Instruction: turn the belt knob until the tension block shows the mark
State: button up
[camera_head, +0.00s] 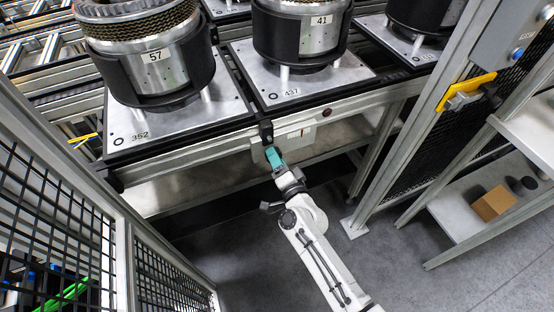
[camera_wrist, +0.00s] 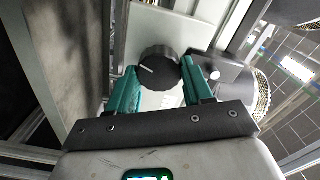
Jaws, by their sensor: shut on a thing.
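The belt knob (camera_wrist: 158,66) is a round black ribbed knob on a pale panel in the wrist view. Its white pointer line points to the left and slightly up. My gripper (camera_wrist: 160,84) has its teal fingers shut on the knob, one at each side. In the head view my gripper (camera_head: 273,155) is at the front rail of the conveyor, and the knob is hidden or too small to tell there. A dark block with a light spot (camera_wrist: 216,76) sits right of the knob; I cannot tell whether it is the tension block. No mark is readable.
Pallets with clutch drums, 57 (camera_head: 160,70) and 41 (camera_head: 302,35), stand on the conveyor above my gripper. A mesh fence (camera_head: 62,200) is at the left. A shelf with a cardboard box (camera_head: 493,203) is at the right. Grey floor around my arm is clear.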

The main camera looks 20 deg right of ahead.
jog(key=o, duration=1)
jog(key=shift+o, duration=0.2)
jog(key=shift+s, duration=0.1)
jog(key=s, duration=1)
jog(key=shift+s, duration=0.35)
